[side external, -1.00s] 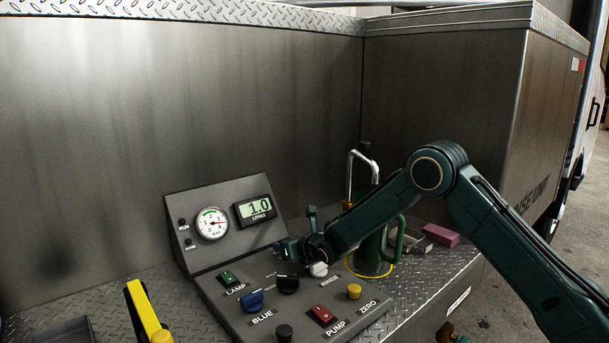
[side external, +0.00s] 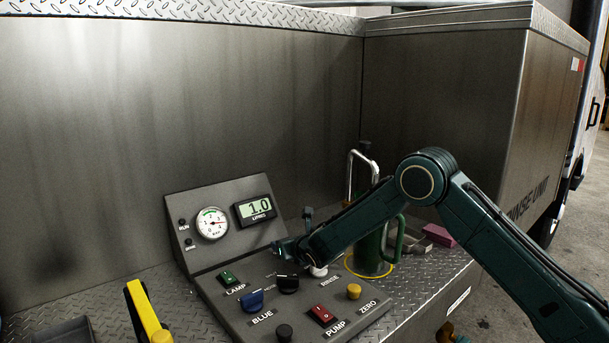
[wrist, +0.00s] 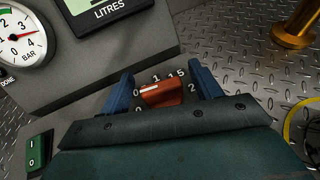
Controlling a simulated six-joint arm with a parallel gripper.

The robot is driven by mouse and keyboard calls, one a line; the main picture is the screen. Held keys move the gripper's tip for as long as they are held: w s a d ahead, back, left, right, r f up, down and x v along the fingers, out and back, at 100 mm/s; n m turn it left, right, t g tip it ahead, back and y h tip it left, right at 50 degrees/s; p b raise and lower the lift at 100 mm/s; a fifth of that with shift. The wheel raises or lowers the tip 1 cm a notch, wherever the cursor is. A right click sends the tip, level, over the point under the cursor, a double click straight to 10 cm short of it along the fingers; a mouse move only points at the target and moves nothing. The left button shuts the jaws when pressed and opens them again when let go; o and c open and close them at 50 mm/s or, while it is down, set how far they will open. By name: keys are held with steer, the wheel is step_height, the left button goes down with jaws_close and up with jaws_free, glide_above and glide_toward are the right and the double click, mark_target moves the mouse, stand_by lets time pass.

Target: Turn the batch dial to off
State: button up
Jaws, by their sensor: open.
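The batch dial (wrist: 164,95) is an orange-red knob with a white pointer line and printed numbers around it, seen in the wrist view. My gripper (wrist: 163,86) is open, with one blue finger on each side of the dial. I cannot tell whether either finger touches it. The dial's lower part is hidden by my gripper body. In the side view my gripper (side external: 287,247) is low at the back of the control panel (side external: 228,306) and hides the dial. The display (side external: 256,210) reads 1.0 litres.
A green lamp switch (side external: 228,279), blue knob (side external: 250,299), black knob (side external: 287,284), red pump switch (side external: 322,314) and yellow button (side external: 354,291) are close by. A green canister (side external: 369,255) stands right of my gripper.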

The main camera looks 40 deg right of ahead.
steer(key=shift+m+h, duration=0.7)
steer(key=shift+h, duration=0.2)
steer(key=v, duration=1.4)
steer(key=shift+r, duration=0.3)
steer(key=shift+w+d+f, duration=0.15)
steer(key=x, duration=1.3)
steer(key=shift+w+f, duration=0.2)
steer(key=shift+f, duration=0.2)
steer(key=shift+m+g, duration=0.3)
steer(key=shift+g, duration=0.1)
steer(key=shift+r+m+g+h, duration=0.1)
steer(key=shift+m+g+h, duration=0.5)
steer(key=shift+m+h, duration=0.5)
steer(key=shift+s+h, duration=0.1)
steer(key=shift+h, duration=0.2)
